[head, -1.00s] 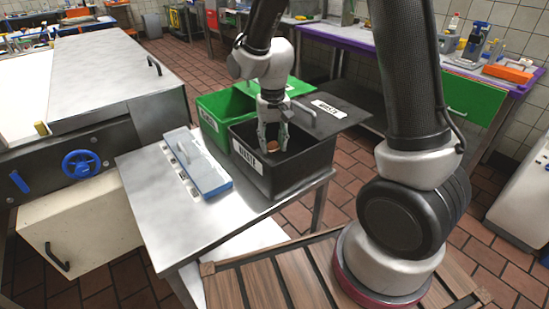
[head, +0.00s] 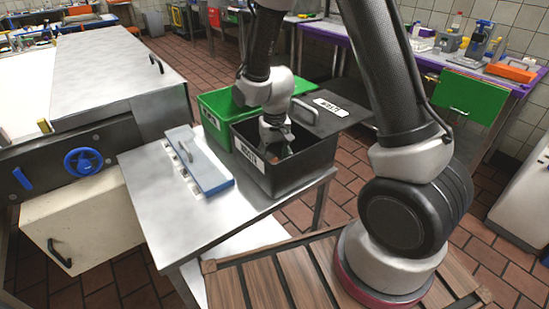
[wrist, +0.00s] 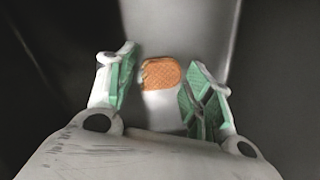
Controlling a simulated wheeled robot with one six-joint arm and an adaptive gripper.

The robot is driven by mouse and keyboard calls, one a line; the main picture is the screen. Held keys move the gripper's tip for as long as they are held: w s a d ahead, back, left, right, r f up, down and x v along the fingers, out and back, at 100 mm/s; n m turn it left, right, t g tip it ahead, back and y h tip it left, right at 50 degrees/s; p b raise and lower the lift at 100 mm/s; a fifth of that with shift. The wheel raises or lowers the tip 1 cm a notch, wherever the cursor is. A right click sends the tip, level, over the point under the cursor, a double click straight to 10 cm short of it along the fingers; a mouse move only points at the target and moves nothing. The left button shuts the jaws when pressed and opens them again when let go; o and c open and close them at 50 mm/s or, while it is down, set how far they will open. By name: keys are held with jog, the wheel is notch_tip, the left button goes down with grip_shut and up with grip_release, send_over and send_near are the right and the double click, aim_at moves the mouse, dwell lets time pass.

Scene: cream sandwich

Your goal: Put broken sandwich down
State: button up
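The broken sandwich (wrist: 161,73) is an orange-brown biscuit piece, seen in the wrist view between and beyond my fingertips. My gripper (wrist: 163,78) has its green-padded fingers spread, with a gap on each side of the piece. In the head view my gripper (head: 277,148) reaches down inside the black waste bin (head: 290,178), and the sandwich is hidden there. A pale patch shows just below the piece in the wrist view; I cannot tell what it is.
A green bin (head: 213,105) stands behind the black one on the steel table (head: 185,228). The black bin's lid (head: 335,112) is at its right. A blue-grey tray-like device (head: 200,162) lies left of the bins. Bin walls surround my gripper.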

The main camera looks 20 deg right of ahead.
jog(key=shift+r, duration=0.1)
notch_tip(320, 180, up, 12)
jog(key=f, duration=0.1)
jog(key=s+d+r+t, duration=0.2)
jog(key=s+d+r, duration=0.6)
jog(key=r, duration=0.4)
jog(key=s+d+r+t, duration=0.1)
jog(key=s+d+r, duration=0.1)
jog(key=s, duration=0.4)
jog(key=s+d+r+n+t, duration=0.1)
jog(key=s+d+r, duration=0.2)
jog(key=s+d, duration=0.2)
jog(key=shift+s+r, duration=0.15)
jog(key=shift+s, duration=0.6)
jog(key=shift+a, duration=0.1)
